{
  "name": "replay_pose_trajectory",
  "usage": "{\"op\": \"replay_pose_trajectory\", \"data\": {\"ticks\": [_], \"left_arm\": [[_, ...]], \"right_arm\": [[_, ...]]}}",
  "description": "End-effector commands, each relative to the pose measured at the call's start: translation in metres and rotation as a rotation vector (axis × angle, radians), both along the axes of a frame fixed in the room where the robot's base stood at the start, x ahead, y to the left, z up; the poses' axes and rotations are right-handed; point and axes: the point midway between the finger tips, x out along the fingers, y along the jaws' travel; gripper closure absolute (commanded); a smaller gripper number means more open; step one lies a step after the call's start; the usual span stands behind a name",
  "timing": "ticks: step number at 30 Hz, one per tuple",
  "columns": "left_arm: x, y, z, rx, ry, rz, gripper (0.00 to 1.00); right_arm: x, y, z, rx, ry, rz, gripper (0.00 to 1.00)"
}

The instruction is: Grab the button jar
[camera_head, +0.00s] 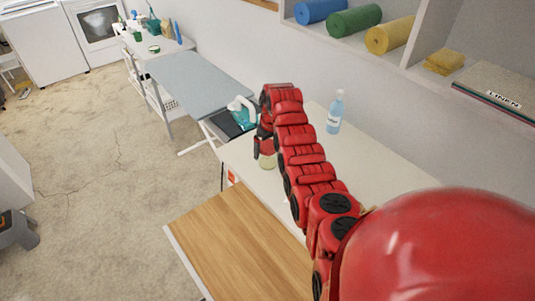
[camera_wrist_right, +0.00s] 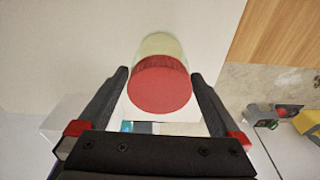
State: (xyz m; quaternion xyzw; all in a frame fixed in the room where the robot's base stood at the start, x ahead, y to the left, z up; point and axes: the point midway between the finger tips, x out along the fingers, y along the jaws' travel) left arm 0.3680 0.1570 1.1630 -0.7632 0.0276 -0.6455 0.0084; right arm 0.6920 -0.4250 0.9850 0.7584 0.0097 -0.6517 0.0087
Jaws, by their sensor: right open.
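The button jar (camera_wrist_right: 158,84) has a red lid and a pale yellow-green body, and it shows in the middle of the right wrist view. In the head view a pale part of the jar (camera_head: 268,161) shows on the white table, with its top hidden by my gripper. My right gripper (camera_head: 263,150) is at the jar, reaching over the table. In the right wrist view the two dark fingers of the gripper (camera_wrist_right: 159,76) are apart, one on each side of the lid, with visible gaps. My left gripper is not in view.
A blue bottle (camera_head: 335,112) stands on the white table (camera_head: 380,165) near the wall. An iron (camera_head: 240,112) rests at the end of the grey ironing board (camera_head: 200,80). A wooden top (camera_head: 235,240) adjoins the table in front. Rolled towels (camera_head: 355,20) lie on a shelf above.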

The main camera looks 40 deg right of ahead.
Motion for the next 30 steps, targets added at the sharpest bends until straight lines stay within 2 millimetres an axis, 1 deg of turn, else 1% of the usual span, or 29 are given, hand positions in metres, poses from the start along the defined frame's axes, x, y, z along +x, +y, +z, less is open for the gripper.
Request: {"op": "replay_pose_trajectory", "data": {"ticks": [1, 4, 9, 19, 20, 21, 23, 24, 26, 30], "left_arm": [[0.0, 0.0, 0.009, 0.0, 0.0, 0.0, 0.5], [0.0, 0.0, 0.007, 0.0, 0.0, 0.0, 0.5], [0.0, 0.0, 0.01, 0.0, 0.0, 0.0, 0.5], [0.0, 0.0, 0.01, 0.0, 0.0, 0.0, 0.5], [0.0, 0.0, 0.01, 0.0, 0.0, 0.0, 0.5], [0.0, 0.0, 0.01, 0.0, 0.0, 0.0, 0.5], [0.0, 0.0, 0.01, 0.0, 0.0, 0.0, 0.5], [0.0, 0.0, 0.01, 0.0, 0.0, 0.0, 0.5], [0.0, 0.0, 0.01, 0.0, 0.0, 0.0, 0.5], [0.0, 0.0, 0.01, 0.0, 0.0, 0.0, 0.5]], "right_arm": [[-0.001, 0.0, -0.002, 0.003, 0.008, 0.0, 0.0], [0.001, 0.0, -0.013, 0.003, 0.007, 0.001, 0.0], [0.003, 0.0, -0.024, 0.002, 0.005, 0.001, 0.0], [0.004, 0.0, -0.026, 0.001, 0.001, 0.001, 0.0], [0.004, 0.0, -0.026, 0.001, 0.001, 0.001, 0.04], [0.004, 0.0, -0.026, 0.001, 0.001, 0.001, 0.11], [0.004, 0.0, -0.026, 0.001, 0.001, 0.001, 0.22], [0.004, 0.0, -0.026, 0.001, 0.001, 0.001, 0.29], [0.004, 0.0, -0.026, 0.001, 0.001, 0.001, 0.4], [0.004, 0.0, -0.026, 0.0, 0.001, 0.001, 0.65]]}}
